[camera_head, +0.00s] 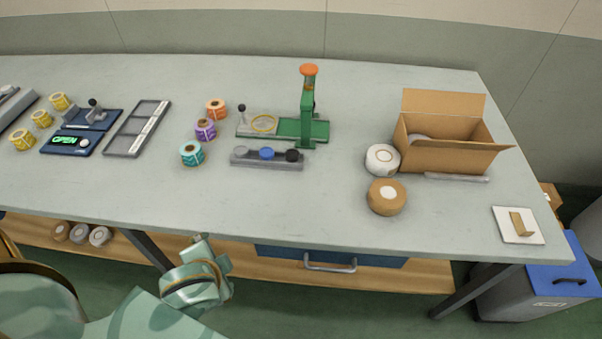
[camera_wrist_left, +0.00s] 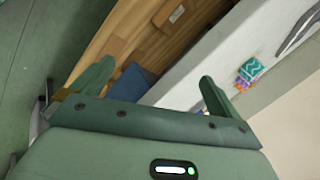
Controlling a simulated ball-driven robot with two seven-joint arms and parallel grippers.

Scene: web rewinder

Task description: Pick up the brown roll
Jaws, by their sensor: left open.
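The brown roll (camera_head: 387,197) lies flat on the grey table near its front edge, right of centre, with a pale core facing up. A white roll (camera_head: 382,160) lies just behind it. My left gripper (camera_head: 203,250) is low in front of the table's front edge, well to the left of the brown roll and apart from it. In the left wrist view its two fingers (camera_wrist_left: 155,90) are spread, with nothing between them. The brown roll is not recognisable in that view. My right gripper is not in view.
An open cardboard box (camera_head: 445,158) stands behind the rolls. A green press (camera_head: 308,115) and a grey holder (camera_head: 268,159) stand mid-table. A drawer handle (camera_head: 330,267) juts out below the tabletop. Several rolls (camera_head: 81,234) sit on the lower shelf. The front middle of the table is clear.

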